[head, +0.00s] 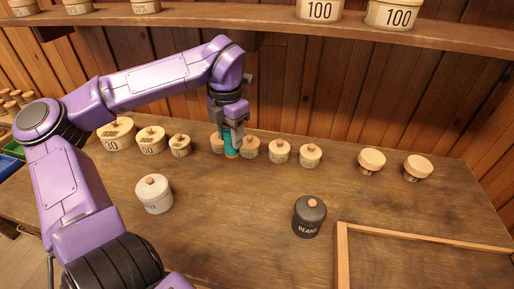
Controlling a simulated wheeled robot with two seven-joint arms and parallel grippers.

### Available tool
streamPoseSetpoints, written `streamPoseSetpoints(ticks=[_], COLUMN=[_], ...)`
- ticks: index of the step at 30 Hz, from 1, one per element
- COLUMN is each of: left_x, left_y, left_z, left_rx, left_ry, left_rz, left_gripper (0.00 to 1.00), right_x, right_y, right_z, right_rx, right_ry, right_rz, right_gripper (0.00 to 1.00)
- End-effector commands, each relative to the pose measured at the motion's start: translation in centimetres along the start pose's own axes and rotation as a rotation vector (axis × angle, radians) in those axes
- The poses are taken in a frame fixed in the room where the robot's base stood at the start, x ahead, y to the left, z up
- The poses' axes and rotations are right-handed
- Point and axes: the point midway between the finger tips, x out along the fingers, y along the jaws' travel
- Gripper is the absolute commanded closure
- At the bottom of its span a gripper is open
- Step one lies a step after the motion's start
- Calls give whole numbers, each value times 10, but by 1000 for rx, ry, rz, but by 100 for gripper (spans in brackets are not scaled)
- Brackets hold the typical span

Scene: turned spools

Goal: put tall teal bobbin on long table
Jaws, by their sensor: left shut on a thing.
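The teal bobbin (231,152) is upright at the back of the long wooden table (250,200), in the row of small wooden canisters. My left gripper (231,138) reaches down from above and is shut on it. The gripper covers the bobbin's upper part. Its orange-brown lower end is at or very near the table top; I cannot tell whether it touches. My right gripper is not in view.
Small wooden canisters (280,151) stand close on both sides of the bobbin. A white jar (154,194) and a dark jar (309,216) stand further forward. Two wooden knobs (372,161) are at the right. A wooden frame (420,236) lies front right. The table's middle is clear.

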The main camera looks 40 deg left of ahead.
Motion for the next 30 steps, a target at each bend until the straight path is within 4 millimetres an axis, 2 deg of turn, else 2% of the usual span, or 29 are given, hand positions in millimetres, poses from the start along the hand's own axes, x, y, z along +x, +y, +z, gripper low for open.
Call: streamPoseSetpoints(ticks=[8, 12, 14, 20, 24, 30], left_x=[37, 69, 79, 101, 124, 129], left_y=[-58, -77, -83, -95, -93, -93], left_z=[59, 77, 83, 95, 94, 94], left_rx=[7, 5, 6, 6, 4, 3], left_ry=[15, 14, 12, 11, 10, 6], left_rz=[3, 0, -2, -1, -2, -2], left_gripper=[89, 89, 89, 89, 89, 89], right_x=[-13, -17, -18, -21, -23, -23], right_y=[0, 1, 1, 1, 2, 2], right_z=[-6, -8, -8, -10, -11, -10], right_rx=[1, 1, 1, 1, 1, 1], right_ry=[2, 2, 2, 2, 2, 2], right_rz=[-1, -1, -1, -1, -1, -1], right_gripper=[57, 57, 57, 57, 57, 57])
